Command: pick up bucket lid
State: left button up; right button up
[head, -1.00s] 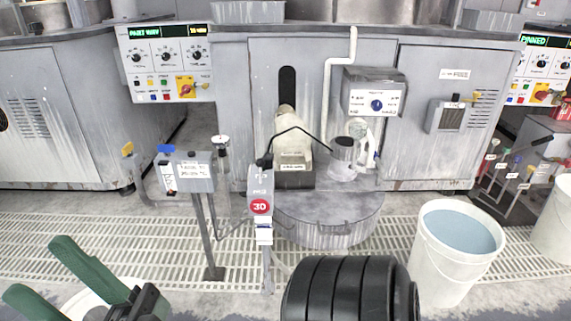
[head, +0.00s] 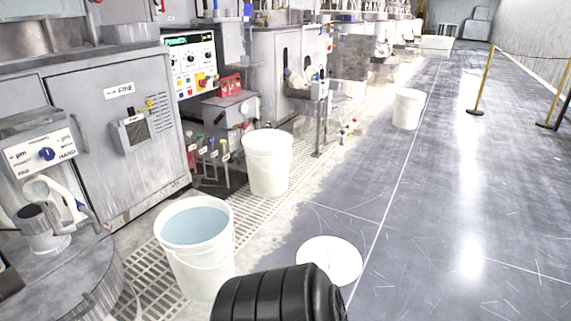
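A flat white round lid (head: 343,262) lies on the floor at the lower middle of the head view, just right of the floor grating. Its near left part is hidden behind a black ribbed part at the bottom edge. A white bucket (head: 205,268) filled with pale blue liquid stands uncovered on the grating to the left of the lid. The lid and this bucket are apart. Neither of my grippers shows in the head view.
Another white bucket (head: 268,175) stands farther back by the machines, and a third (head: 408,108) is out on the floor. Grey machine cabinets (head: 118,140) line the left. Yellow barrier posts (head: 482,85) stand at the far right. The grey floor (head: 450,220) between is clear.

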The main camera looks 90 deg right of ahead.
aim_at(338, 259)
jog(key=z, duration=3.15)
